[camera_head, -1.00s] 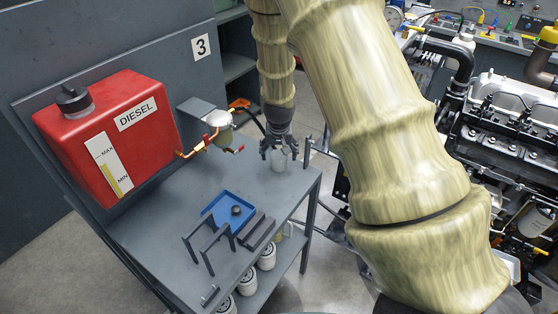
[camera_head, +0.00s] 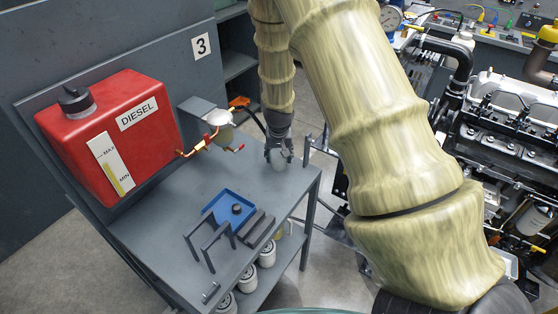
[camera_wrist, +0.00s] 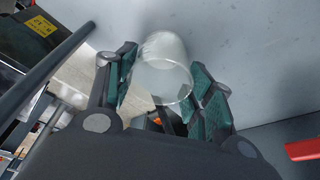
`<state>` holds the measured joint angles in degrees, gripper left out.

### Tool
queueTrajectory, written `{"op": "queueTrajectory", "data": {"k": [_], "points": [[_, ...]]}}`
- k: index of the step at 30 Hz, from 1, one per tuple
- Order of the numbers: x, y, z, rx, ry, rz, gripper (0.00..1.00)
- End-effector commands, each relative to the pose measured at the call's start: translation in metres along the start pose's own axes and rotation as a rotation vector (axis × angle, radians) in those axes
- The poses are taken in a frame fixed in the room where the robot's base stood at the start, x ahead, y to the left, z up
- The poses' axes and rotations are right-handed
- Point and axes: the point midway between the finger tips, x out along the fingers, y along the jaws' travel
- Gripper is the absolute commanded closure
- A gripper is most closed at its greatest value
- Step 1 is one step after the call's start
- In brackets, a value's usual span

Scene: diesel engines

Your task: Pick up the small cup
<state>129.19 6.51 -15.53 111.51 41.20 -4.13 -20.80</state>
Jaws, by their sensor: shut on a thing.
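The small cup (camera_wrist: 162,72) is clear and whitish. In the wrist view it sits between the two green-padded fingers of my gripper (camera_wrist: 160,88). My gripper is shut on it. In the head view my gripper (camera_head: 279,152) points down over the far right corner of the grey bench, with the cup (camera_head: 278,165) showing pale between and below the fingers. Whether the cup still touches the bench top I cannot tell.
The grey bench (camera_head: 180,200) carries a blue tray (camera_head: 222,216) with a dark round part and a black stand. A red diesel tank (camera_head: 105,135) and a filter with copper pipes (camera_head: 220,125) are at the left. An engine (camera_head: 510,130) stands at the right.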

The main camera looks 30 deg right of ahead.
Motion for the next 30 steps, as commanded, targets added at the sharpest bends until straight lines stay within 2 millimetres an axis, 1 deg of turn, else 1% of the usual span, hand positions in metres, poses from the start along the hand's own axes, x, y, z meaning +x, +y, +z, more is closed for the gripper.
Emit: {"op": "queueTrajectory", "data": {"k": [8,11,17,23,30], "points": [[-0.004,-0.001,-0.002,-0.001,0.002,0.0,0.64],[-0.01,-0.001,-0.003,0.0,0.001,-0.001,0.64],[-0.033,-0.001,-0.01,-0.001,0.003,0.0,0.64],[-0.043,0.016,0.022,0.001,-0.001,-0.001,0.64],[-0.06,0.039,0.066,0.001,-0.001,-0.001,0.64]]}}
